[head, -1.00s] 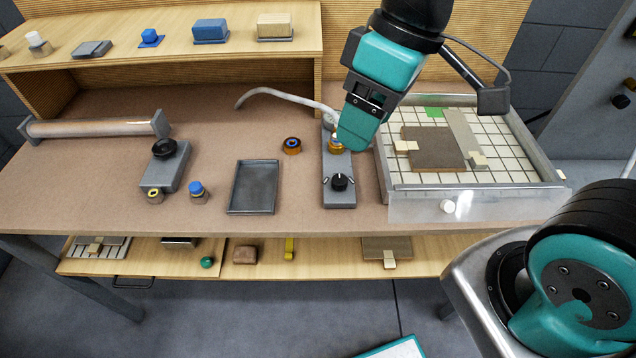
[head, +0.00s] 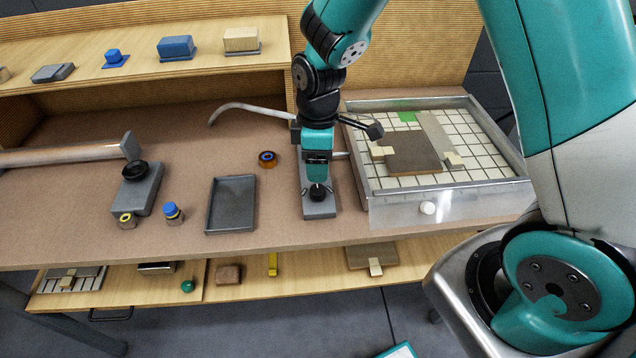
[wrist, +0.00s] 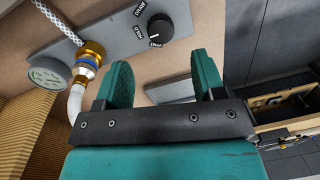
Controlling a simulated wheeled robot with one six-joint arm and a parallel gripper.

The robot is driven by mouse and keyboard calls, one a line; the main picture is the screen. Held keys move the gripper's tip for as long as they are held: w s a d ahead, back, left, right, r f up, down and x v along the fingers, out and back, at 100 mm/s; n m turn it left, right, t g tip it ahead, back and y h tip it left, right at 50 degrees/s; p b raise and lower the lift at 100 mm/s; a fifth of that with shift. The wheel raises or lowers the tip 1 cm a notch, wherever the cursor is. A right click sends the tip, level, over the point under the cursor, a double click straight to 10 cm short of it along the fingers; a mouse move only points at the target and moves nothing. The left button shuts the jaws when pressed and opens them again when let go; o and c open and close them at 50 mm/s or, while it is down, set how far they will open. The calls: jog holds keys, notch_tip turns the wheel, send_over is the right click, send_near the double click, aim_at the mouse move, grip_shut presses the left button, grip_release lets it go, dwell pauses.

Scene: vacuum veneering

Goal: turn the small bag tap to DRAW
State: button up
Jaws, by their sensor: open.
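The small bag tap (head: 318,193) is a black round knob at the front end of a narrow grey plate (head: 319,210). In the wrist view the tap (wrist: 160,27) is ringed by DRAW, HOLD and VENT labels. Its white mark appears to point at VENT. My gripper (head: 318,174) points down over the plate, close to the tap, and overlaps part of it in the head view. In the wrist view my gripper (wrist: 161,68) is open, with nothing between its two teal fingers; the tap lies beyond them, apart from them.
A brass fitting with a blue ring (wrist: 90,53), a braided hose and a gauge (wrist: 48,76) sit along the same plate. A gridded metal frame (head: 400,212) stands close right.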

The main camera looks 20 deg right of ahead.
aim_at(318, 189)
jog(key=f, duration=0.7)
jog(key=shift+s+a+f+p, duration=0.15)
jog(key=shift+s+p, duration=0.05)
jog(key=shift+p, duration=0.2)
jog(key=c, duration=0.9)
